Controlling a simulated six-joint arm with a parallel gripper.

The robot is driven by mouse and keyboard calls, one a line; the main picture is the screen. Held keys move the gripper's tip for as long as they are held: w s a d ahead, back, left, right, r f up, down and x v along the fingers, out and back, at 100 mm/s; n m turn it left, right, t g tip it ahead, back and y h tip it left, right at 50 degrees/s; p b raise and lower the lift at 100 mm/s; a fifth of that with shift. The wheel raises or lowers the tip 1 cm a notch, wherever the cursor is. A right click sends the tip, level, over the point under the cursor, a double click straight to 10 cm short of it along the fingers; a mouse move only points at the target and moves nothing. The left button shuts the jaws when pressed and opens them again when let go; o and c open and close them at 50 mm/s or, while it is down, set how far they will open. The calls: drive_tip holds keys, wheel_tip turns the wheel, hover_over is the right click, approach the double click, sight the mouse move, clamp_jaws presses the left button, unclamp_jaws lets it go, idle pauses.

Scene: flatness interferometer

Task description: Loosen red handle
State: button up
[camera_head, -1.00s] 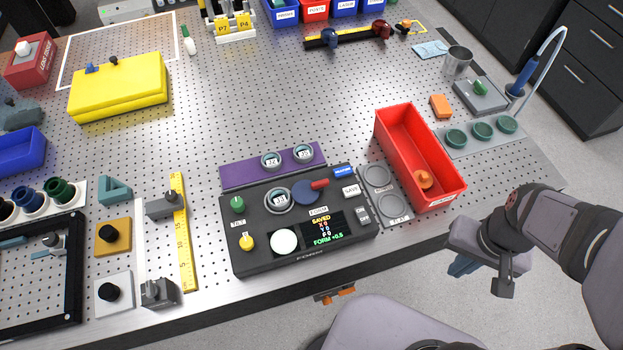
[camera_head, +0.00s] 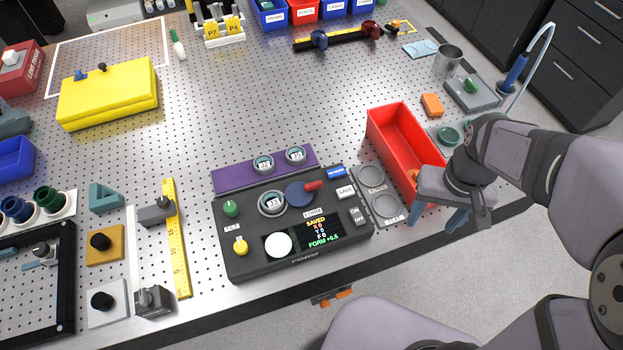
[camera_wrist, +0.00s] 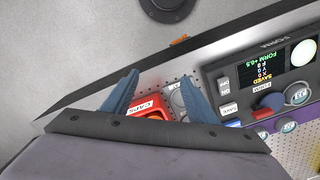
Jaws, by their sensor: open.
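A short red handle (camera_head: 313,186) sticks out to the right from a round blue knob (camera_head: 297,194) on the black console (camera_head: 240,262). The red handle (camera_wrist: 262,114) and the blue knob (camera_wrist: 272,101) also show at the right of the wrist view. My gripper (camera_head: 434,221) is open and empty, over the front right of the table by the near end of the red bin. It is well to the right of the handle and apart from it. In the wrist view my gripper's blue fingers (camera_wrist: 157,75) are spread, with nothing held between them.
The red bin (camera_head: 384,134) holds an orange piece, partly hidden by my gripper. A plate with two round grey pads (camera_head: 387,206) lies between bin and console. A purple strip (camera_head: 238,178) with two dials is behind the console. Open perforated tabletop lies farther back.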

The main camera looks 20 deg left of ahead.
drive_tip(key=w+a+r+n+b, duration=0.1)
drive_tip(key=w+a+n, duration=0.1)
drive_tip(key=a, duration=0.5)
drive_tip(key=w+a+r+n, duration=0.1)
drive_tip(key=w+a+n, duration=0.1)
drive_tip(key=a, duration=0.5)
drive_tip(key=r+n, duration=0.1)
drive_tip(key=n, duration=0.1)
hover_over(304, 191)
drive_tip(key=w+d, duration=0.1)
drive_tip(key=w, duration=0.1)
drive_tip(key=shift+s+d+r+b, duration=0.15)
drive_tip(key=shift+s+b, duration=0.05)
drive_tip(key=shift+b, duration=0.2)
drive_tip(key=shift+f+p, duration=1)
drive_tip(key=shift+f, duration=2.65)
clamp_jaws()
